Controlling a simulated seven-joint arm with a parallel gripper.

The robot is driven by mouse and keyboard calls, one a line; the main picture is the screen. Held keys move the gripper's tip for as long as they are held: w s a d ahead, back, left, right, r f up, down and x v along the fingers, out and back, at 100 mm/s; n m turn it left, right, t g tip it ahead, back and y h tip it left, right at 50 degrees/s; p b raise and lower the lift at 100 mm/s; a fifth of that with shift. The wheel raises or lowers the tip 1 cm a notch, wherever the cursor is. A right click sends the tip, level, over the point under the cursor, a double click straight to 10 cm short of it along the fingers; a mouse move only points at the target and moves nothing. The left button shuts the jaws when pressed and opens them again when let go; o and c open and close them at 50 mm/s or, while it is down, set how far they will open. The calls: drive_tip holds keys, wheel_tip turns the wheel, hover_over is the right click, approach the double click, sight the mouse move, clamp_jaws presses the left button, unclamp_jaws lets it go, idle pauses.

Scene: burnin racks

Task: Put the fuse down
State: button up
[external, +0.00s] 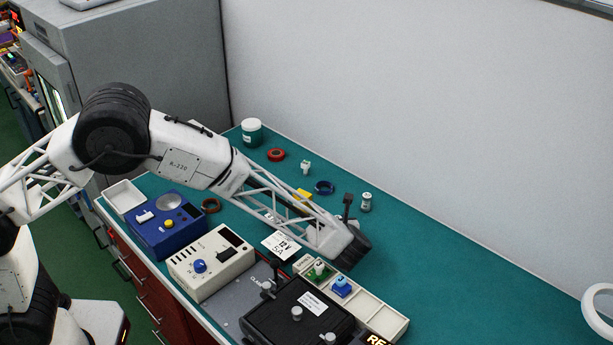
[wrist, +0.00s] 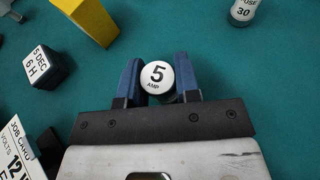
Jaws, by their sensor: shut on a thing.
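My gripper (wrist: 157,78) is shut on a fuse (wrist: 158,74), with one blue finger on each side of it. The fuse's round white end faces the wrist camera and reads "5 AMP". Its body below is mostly hidden, so I cannot tell whether it touches the green bench. In the external view the dark end of my arm (external: 352,252) is over the bench, behind the compartment tray; the fingers and held fuse are hidden there. A second fuse (wrist: 243,12), marked 30, stands apart at the upper right; it also shows in the external view (external: 366,202).
A yellow block (wrist: 88,20), a dark cube (wrist: 48,68) and a job card (wrist: 20,150) lie left of my gripper. The compartment tray (external: 385,322) holds green and blue pieces. Beige (external: 210,262) and blue (external: 165,225) instruments stand left.

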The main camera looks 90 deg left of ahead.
drive_tip(key=o, duration=0.9)
drive_tip(key=shift+r, duration=0.15)
drive_tip(key=v, duration=1.2)
idle(0.3)
